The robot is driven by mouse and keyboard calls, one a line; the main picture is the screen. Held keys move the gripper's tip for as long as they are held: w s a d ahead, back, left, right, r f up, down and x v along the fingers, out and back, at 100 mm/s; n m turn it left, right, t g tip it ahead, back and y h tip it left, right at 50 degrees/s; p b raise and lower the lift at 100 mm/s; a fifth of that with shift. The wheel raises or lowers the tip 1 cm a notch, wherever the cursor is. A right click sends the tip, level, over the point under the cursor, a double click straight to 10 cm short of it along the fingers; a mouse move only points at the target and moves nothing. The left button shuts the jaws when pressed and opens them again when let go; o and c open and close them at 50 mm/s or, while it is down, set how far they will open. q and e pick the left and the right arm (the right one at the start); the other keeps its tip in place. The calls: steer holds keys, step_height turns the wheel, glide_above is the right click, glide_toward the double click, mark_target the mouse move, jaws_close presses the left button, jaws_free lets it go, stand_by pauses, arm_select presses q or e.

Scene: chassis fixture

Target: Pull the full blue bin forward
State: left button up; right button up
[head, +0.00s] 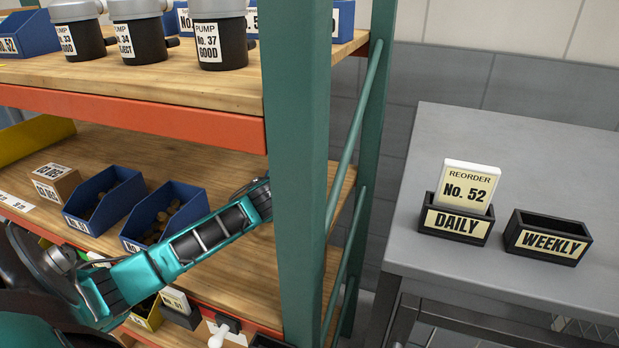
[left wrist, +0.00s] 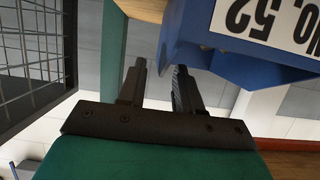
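In the left wrist view, a blue bin (left wrist: 230,67) with an upside-down "No. 52" label is close at the upper right; its inside is hidden. My left gripper (left wrist: 156,72) is open there, its right finger overlapping the bin's edge. I cannot tell whether it touches. In the head view, my left arm reaches across the middle shelf to the green post, and its fingers are not visible. Two blue bins, left (head: 122,205) and right (head: 190,213), stand on that shelf behind my arm, with brown parts inside. My right gripper is not in view.
The green post (head: 297,180) stands right beside my arm's end. Pumps (head: 220,35) and more blue bins (head: 343,20) are on the upper shelf (head: 130,85). A grey table (head: 430,255) at right holds "Daily" (head: 455,222) and "Weekly" (head: 548,240) boxes; a "Reorder No. 52" card (head: 468,185) stands in Daily.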

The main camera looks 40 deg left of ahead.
arm_select(q)
steer(key=shift+x, duration=1.4)
steer(key=shift+c, duration=0.2)
jaws_close()
